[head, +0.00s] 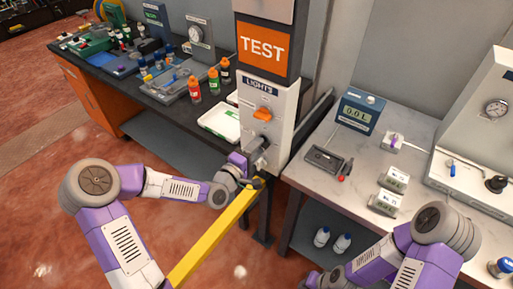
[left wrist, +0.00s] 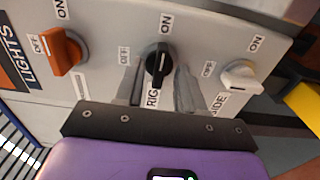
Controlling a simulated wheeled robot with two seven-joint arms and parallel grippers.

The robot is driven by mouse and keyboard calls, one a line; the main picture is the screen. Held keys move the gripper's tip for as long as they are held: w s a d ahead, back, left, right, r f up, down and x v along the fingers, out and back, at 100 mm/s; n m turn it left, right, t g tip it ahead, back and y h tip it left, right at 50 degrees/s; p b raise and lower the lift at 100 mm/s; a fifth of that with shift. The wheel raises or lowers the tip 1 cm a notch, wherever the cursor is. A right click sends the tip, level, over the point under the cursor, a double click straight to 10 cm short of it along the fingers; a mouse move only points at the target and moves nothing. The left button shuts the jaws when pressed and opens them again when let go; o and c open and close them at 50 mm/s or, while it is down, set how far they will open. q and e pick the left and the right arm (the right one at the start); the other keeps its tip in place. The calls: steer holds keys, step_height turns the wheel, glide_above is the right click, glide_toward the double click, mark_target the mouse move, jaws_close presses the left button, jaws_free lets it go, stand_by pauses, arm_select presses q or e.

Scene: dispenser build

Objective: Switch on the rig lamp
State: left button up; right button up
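The switch panel (head: 268,120), headed LIGHTS, stands below an orange TEST sign. In the left wrist view it carries an orange knob (left wrist: 65,50), a black knob (left wrist: 158,62) labelled RIG and a white knob (left wrist: 241,77) labelled SIDE. Each knob has OFF and ON marks. The black knob's grip runs up the picture toward ON; the orange knob's points left toward OFF. My left gripper (left wrist: 162,90) is open, its fingers on either side of the black knob with small gaps seeming to show. In the head view it hides the panel's lower part.
A yellow bar (head: 215,235) slopes just below my left gripper. A dark bench (head: 145,88) with bottles and instruments stands left of the panel. A pale table (head: 330,190) with meters and small boxes stands right. Open floor lies at the left.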

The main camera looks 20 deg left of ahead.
arm_select(q)
steer(key=v, duration=0.7)
steer(key=shift+s+p, duration=0.15)
steer(key=shift+p, duration=0.3)
steer(key=shift+r, duration=0.1)
steer(key=s+d+f+m+g, duration=0.3)
steer(key=s+d+f+g, duration=0.15)
steer(key=f, duration=0.55)
steer(key=s+d+f+m+g, duration=0.3)
steer(key=f+g, duration=0.2)
steer(key=f, duration=0.6)
steer(key=s+d+f+m+g+y, duration=0.1)
steer(key=s+f+m+g, duration=0.4)
steer(key=s+f, duration=0.5)
steer(key=s+g+y, duration=0.1)
steer(key=s+g, duration=0.1)
steer(key=s, duration=0.1)
steer(key=shift+s, duration=0.25)
steer(key=shift+d+f, duration=0.1)
steer(key=shift+d, duration=0.05)
